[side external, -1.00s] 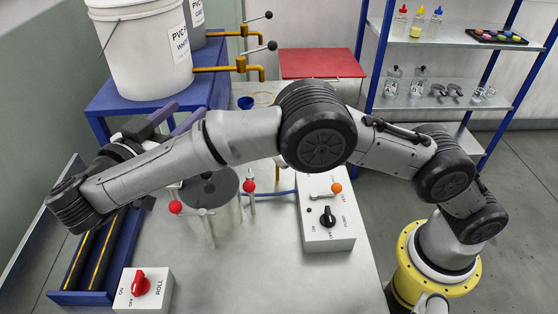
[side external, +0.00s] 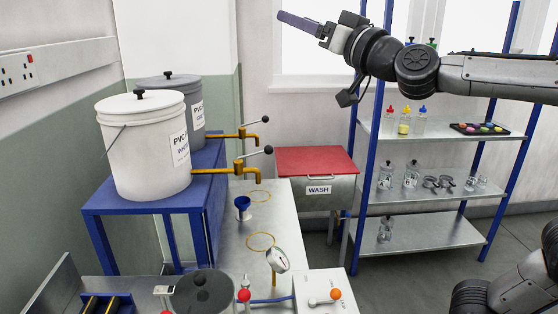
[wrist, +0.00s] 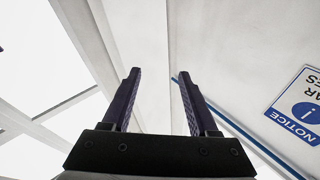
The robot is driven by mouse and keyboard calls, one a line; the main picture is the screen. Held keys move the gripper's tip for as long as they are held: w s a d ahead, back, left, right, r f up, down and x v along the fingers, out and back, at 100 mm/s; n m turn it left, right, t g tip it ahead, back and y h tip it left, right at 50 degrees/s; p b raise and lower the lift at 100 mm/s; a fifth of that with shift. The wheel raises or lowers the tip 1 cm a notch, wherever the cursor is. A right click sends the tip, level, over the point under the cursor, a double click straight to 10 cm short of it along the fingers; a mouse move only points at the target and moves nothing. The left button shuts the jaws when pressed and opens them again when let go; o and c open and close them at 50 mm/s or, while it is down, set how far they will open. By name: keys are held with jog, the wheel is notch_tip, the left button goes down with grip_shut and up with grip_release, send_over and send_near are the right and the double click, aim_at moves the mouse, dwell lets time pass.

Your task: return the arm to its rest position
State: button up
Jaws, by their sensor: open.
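My gripper (side external: 298,22) is high above the bench at the top of the side external view, pointing left in front of the window. In the wrist view my gripper (wrist: 159,82) shows two dark fingers standing apart with nothing between them. It is open and empty, clear of every object. The wrist camera looks up at pale wall and ceiling panels. My arm reaches in from the right edge of the side external view.
White bucket (side external: 147,150) and grey bucket (side external: 186,100) stand on a blue stand (side external: 150,203) with brass taps. A red-lidded WASH box (side external: 317,162) is behind the bench (side external: 222,262). A shelf rack (side external: 425,236) holds bottles. A notice sign (wrist: 303,108) is on the wall.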

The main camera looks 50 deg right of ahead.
jog(key=s+f+n+g+y, duration=0.1)
jog(key=s+f+g, duration=0.4)
jog(key=f, duration=0.6)
jog(key=s+f+n+g+y, duration=0.1)
jog(key=s+f+g, duration=0.4)
jog(key=s+f, duration=0.4)
jog(key=s+f+n+g+y, duration=0.1)
jog(key=s+f+g, duration=0.4)
jog(key=f, duration=1)
jog(key=s+a, duration=0.1)
jog(key=s, duration=0.2)
jog(key=shift+n, duration=0.4)
jog(key=shift+r, duration=0.1)
